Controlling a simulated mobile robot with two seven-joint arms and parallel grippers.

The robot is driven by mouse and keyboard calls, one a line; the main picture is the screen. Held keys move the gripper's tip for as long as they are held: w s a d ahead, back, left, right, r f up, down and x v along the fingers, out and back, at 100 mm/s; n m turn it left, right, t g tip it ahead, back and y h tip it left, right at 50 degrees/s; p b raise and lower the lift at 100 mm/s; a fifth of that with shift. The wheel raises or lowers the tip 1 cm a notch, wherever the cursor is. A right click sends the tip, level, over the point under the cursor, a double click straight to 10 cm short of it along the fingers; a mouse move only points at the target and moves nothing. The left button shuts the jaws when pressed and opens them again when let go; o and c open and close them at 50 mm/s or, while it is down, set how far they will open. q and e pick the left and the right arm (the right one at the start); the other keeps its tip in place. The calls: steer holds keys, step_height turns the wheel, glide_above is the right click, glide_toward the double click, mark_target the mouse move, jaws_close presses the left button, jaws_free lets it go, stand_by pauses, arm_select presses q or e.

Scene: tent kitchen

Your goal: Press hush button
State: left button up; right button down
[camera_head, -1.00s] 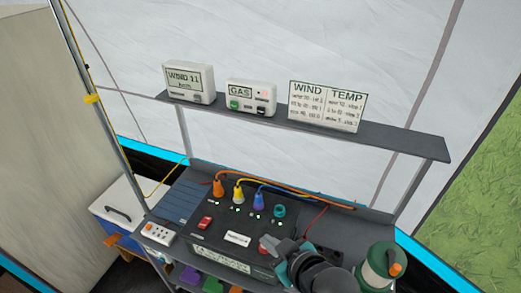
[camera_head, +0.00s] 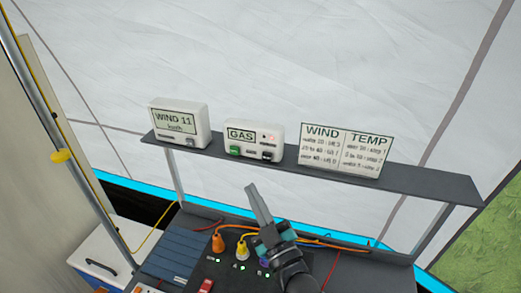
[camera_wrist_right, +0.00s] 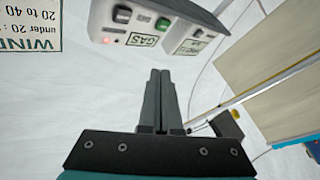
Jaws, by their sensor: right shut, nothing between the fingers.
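The white GAS box (camera_head: 254,140) stands on the upper shelf between the wind display and the chart. Its front has a green button (camera_head: 234,151) at left, a black button (camera_head: 269,156) at right and a small red light; the small labels are too blurred to read, so I cannot tell which is hush. My right gripper (camera_head: 252,190) is shut and empty, pointing up, and appears below the GAS box, apart from it. In the right wrist view the GAS box (camera_wrist_right: 140,14) appears inverted beyond the closed fingers. My left gripper is out of view.
The grey shelf (camera_head: 400,183) carries the WIND 11 display (camera_head: 180,123) and a WIND/TEMP chart (camera_head: 341,151). Below is a dark panel with orange and yellow plugs (camera_head: 218,243) and cables. A pole (camera_head: 75,150) stands at left.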

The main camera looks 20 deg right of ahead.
mark_target(267, 157)
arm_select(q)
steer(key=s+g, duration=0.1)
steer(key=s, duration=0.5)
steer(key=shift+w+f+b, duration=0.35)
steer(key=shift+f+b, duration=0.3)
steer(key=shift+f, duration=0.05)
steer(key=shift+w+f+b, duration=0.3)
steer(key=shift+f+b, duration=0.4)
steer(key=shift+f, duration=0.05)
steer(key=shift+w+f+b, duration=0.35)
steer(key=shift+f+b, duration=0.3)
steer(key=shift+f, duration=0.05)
arm_select(e)
steer(key=w+d, duration=0.5)
steer(key=w, duration=0.2)
steer(key=shift+w, duration=0.1)
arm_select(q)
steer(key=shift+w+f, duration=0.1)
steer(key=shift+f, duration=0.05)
arm_select(e)
steer(key=shift+w+d, duration=0.2)
steer(key=shift+w, duration=0.15)
